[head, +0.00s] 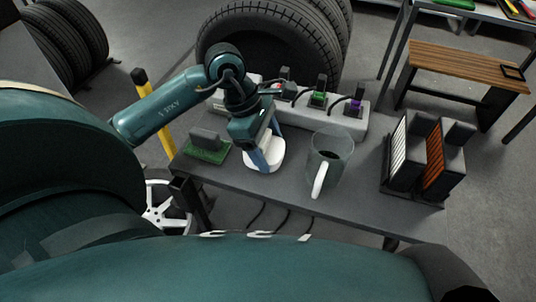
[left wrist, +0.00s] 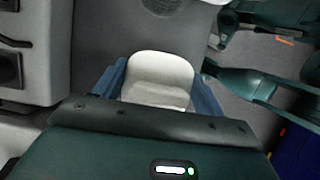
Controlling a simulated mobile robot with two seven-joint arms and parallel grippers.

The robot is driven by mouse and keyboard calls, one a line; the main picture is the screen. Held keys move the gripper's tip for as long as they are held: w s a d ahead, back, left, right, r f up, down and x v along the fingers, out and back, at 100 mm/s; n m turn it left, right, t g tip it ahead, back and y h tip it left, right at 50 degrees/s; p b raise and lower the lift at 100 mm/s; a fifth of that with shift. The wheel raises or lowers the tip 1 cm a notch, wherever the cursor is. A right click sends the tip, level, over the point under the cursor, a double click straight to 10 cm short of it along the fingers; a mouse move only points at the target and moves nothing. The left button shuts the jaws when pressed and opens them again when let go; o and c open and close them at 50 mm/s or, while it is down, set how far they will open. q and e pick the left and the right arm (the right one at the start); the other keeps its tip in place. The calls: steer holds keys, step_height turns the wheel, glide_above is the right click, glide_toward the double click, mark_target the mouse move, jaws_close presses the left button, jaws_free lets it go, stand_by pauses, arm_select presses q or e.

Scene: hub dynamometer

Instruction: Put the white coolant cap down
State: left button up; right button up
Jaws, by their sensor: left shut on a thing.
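The white coolant cap (head: 279,153) is low over the dark grey table in the head view, between the green block and the clear jug. My left gripper (head: 263,160) points down and is shut on it. In the left wrist view the cap (left wrist: 159,75) sits between the two blue fingers (left wrist: 159,92), its near part hidden by my gripper body. I cannot tell whether the cap touches the table. My right gripper does not show.
A clear jug (head: 331,149) with a white handle stands right of the cap. A grey power strip (head: 345,115) with coloured plugs lies behind. A green-based block (head: 206,153) stands left. Filter-like blocks (head: 405,150) stand at the right. The table (head: 365,195) is clear between jug and filters.

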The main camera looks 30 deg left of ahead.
arm_select(q)
step_height(320, 180, down, 3)
steer(key=shift+f, duration=0.45)
steer(key=o, duration=1)
steer(key=shift+r, duration=0.1)
steer(key=shift+a+r, duration=0.1)
steer(key=shift+r, duration=0.1)
steer(key=v, duration=1.1)
steer(key=shift+a+r+b, duration=0.1)
steer(key=shift+r+b, duration=0.25)
